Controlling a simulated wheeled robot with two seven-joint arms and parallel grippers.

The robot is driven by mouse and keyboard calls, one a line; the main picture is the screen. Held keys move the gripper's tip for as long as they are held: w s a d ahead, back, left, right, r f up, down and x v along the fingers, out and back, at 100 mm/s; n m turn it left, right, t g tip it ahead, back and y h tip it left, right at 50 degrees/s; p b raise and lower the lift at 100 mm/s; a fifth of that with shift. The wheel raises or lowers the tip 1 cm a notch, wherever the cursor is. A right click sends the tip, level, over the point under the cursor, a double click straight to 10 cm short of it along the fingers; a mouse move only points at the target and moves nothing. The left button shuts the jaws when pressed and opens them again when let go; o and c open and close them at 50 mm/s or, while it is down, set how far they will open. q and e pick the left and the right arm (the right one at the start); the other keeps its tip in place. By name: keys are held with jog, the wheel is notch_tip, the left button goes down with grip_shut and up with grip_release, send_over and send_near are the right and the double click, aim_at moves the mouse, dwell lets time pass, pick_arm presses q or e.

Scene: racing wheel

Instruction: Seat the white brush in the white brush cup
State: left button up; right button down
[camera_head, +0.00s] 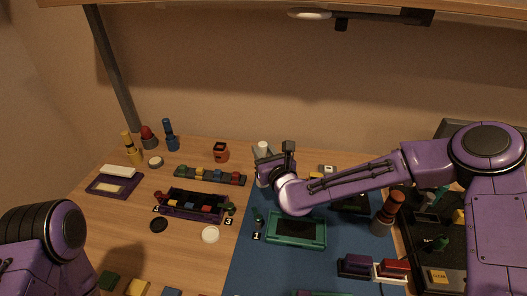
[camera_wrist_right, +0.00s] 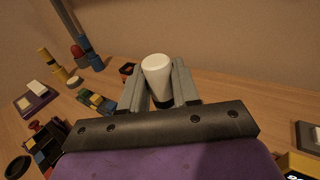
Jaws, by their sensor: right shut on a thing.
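My right gripper (camera_head: 264,158) is shut on the white brush (camera_head: 263,147), above the back of the table near the mat's back left corner. In the right wrist view, the white brush (camera_wrist_right: 157,67) stands between the two grey fingers of my right gripper (camera_wrist_right: 157,80), with a dark band below its white part. Its lower end is hidden by the gripper. A short round white-topped piece (camera_head: 155,161) sits at the back left; I cannot tell whether it is the white brush cup. Only part of my left arm shows at lower left; its gripper is out of view.
Upright yellow (camera_head: 131,148), red (camera_head: 148,137) and blue (camera_head: 171,136) pieces stand at the back left. An orange cup (camera_head: 220,152) and a block strip (camera_head: 209,176) lie left of the gripper. A green device (camera_head: 296,230) lies on the blue mat (camera_head: 246,277).

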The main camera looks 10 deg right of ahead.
jog(key=shift+f+b, duration=1.3)
jog(key=shift+f, duration=0.15)
jog(key=c, duration=0.7)
grip_release()
jog(key=shift+c, duration=0.2)
jog(key=s+d+b, duration=0.1)
jog(key=s+b, duration=0.1)
jog(key=s, duration=0.8)
jog(key=shift+s+d+r, duration=0.2)
jog(key=shift+d+r, duration=0.2)
